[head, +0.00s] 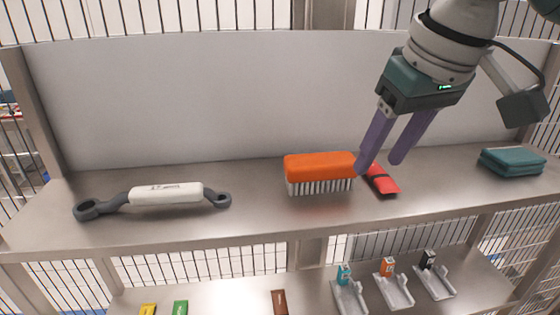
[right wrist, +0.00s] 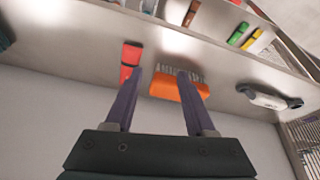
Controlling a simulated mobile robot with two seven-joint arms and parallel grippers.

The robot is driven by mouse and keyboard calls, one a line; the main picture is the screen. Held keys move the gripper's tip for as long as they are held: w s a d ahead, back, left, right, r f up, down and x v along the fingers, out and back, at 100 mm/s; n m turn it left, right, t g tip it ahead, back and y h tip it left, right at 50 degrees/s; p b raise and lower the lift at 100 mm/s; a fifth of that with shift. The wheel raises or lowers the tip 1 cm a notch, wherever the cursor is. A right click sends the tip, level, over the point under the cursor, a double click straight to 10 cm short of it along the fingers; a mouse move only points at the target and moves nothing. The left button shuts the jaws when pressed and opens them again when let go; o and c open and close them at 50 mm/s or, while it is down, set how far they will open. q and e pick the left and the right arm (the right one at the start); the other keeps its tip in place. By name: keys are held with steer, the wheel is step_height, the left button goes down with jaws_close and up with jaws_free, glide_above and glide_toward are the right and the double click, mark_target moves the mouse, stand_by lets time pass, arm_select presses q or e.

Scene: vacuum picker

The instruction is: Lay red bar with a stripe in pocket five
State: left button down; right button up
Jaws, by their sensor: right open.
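The red bar (head: 382,181) with a dark stripe across it lies on the upper metal shelf, just right of an orange brush. It also shows in the right wrist view (right wrist: 131,55), left of the brush. My right gripper (head: 378,165) is open and empty, with its purple fingers pointing down. In the head view its fingertips overlap the far end of the bar and the brush's right end; I cannot tell the exact gap. In the right wrist view the fingers (right wrist: 160,76) reach toward the space between bar and brush. My left gripper is not in view. No pocket number is legible.
The orange brush (head: 320,167) stands close beside the bar. A white-handled wrench (head: 165,195) lies at left and a folded teal cloth (head: 512,161) at right. The lower shelf holds yellow (head: 148,309), green (head: 180,307) and brown (head: 279,302) bars and grey holders (head: 395,292).

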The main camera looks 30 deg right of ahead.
steer(key=w+d+r+m, duration=0.1)
steer(key=d+r+m, duration=0.15)
steer(key=d, duration=0.25)
glide_above(382, 175)
steer(key=s, duration=0.2)
steer(key=f, duration=0.3)
steer(key=shift+a+f+h+p, duration=0.25)
steer(key=shift+a+h+p, duration=0.1)
steer(key=shift+h+p, duration=0.05)
steer(key=x, duration=0.1)
steer(key=p+x, duration=0.1)
steer(key=x, duration=0.2)
steer(key=shift+s+a+f+p, duration=0.15)
steer(key=shift+s+f+p, duration=0.1)
steer(key=shift+f+p, duration=0.15)
steer(key=shift+w+f, duration=0.1)
steer(key=shift+f, duration=0.15)
steer(key=shift+c, duration=0.3)
jaws_close()
